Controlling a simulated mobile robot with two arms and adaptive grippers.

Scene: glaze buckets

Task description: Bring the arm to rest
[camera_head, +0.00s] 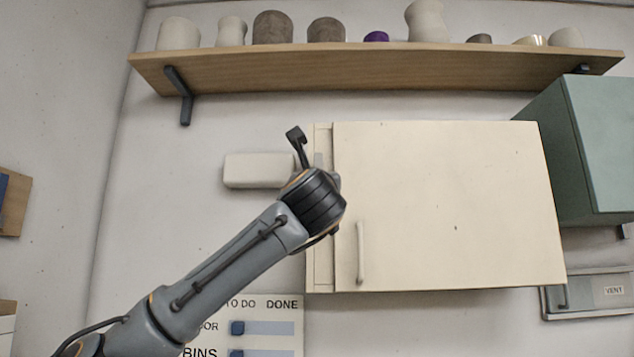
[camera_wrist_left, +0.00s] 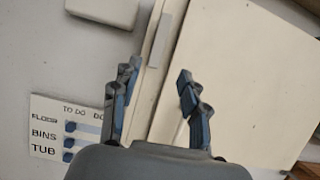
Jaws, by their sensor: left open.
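My left gripper (camera_head: 298,140) is raised in front of the wall, at the left edge of a cream wall cabinet (camera_head: 450,200). In the left wrist view, its two fingers (camera_wrist_left: 158,90) stand apart with nothing between them. The cabinet's pale left edge strip lies beyond the gap. I cannot tell whether the fingers touch the cabinet. Part of the gripper is hidden behind my wrist in the head view. My right gripper is not in view.
A wooden shelf (camera_head: 380,72) with pots runs above. A pale box (camera_head: 258,170) is on the wall left of my gripper. A green cabinet (camera_head: 605,150) stands at the right, above a panel marked VENT (camera_head: 590,292). A chart (camera_head: 265,315) with blue sliders hangs below.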

